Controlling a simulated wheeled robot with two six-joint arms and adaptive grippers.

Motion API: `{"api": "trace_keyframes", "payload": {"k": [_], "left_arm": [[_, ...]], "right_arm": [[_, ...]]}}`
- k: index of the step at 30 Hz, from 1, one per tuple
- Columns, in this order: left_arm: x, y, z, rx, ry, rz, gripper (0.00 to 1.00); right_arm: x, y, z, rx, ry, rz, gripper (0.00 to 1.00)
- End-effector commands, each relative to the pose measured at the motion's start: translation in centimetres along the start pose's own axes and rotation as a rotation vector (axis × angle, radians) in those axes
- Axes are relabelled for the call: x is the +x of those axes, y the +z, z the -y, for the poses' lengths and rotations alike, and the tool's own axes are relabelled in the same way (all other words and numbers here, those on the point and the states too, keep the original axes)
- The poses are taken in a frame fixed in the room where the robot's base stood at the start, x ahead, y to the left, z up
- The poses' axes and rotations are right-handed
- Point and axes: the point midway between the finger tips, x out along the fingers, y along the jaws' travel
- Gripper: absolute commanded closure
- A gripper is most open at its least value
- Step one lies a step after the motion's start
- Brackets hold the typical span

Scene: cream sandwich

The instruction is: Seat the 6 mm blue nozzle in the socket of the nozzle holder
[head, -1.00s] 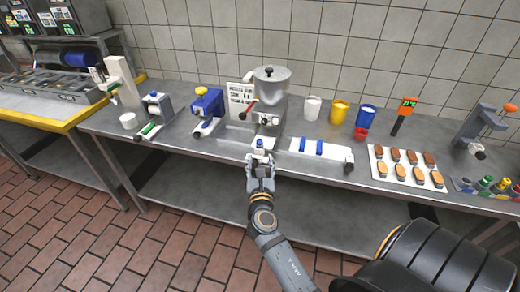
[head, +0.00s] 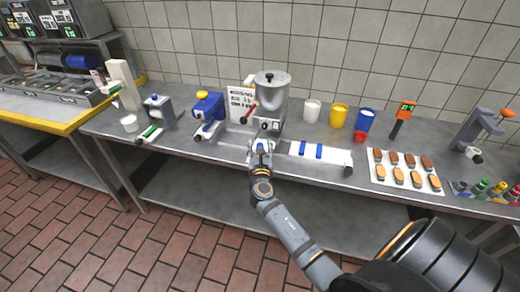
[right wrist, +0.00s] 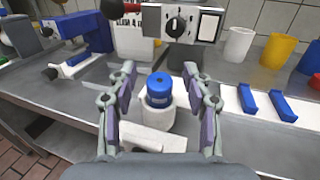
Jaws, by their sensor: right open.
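A blue nozzle (right wrist: 158,89), a short rounded blue cap-like piece, stands upright in or on a white cylindrical holder (right wrist: 159,117) in the right wrist view. I cannot tell how deep it sits. The holder rises from a white base (right wrist: 150,140) near the counter's front edge. My right gripper (right wrist: 164,85) is open, with a finger on each side of the nozzle and visible gaps between. It also shows in the head view (head: 261,147), where it largely hides the nozzle and holder. My left gripper is not in view.
A grey hopper machine (head: 270,100) stands just behind my right gripper. A blue machine (head: 208,106) is to the left. A white mat (head: 338,156) with two blue bars lies close on the right. White, yellow and blue cups stand behind it. A sandwich tray (head: 406,188) lies further right.

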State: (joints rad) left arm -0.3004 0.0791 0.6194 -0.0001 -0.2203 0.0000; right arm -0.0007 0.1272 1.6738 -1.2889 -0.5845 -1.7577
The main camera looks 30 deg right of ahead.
Motion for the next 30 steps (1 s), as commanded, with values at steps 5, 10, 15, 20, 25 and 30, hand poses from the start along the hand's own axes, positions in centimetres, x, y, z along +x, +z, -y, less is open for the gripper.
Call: {"api": "trace_keyframes", "payload": {"k": [5,10,15,20,25,30], "left_arm": [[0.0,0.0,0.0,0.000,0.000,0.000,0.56],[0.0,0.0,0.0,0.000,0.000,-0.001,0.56],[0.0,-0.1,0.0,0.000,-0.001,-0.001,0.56],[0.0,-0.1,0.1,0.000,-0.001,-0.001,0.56],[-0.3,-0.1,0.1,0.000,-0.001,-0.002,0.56],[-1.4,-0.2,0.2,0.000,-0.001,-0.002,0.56]], "right_arm": [[-0.1,0.0,0.0,0.000,0.000,0.000,0.58],[-0.1,0.0,0.0,0.000,0.000,0.000,0.81],[-0.1,0.0,0.0,0.000,0.000,0.000,1.00],[-0.1,0.0,0.0,0.000,0.000,-0.001,1.00],[-0.1,0.7,0.0,0.002,0.000,0.001,1.00],[-0.1,3.6,0.0,0.003,0.000,0.002,1.00]]}}
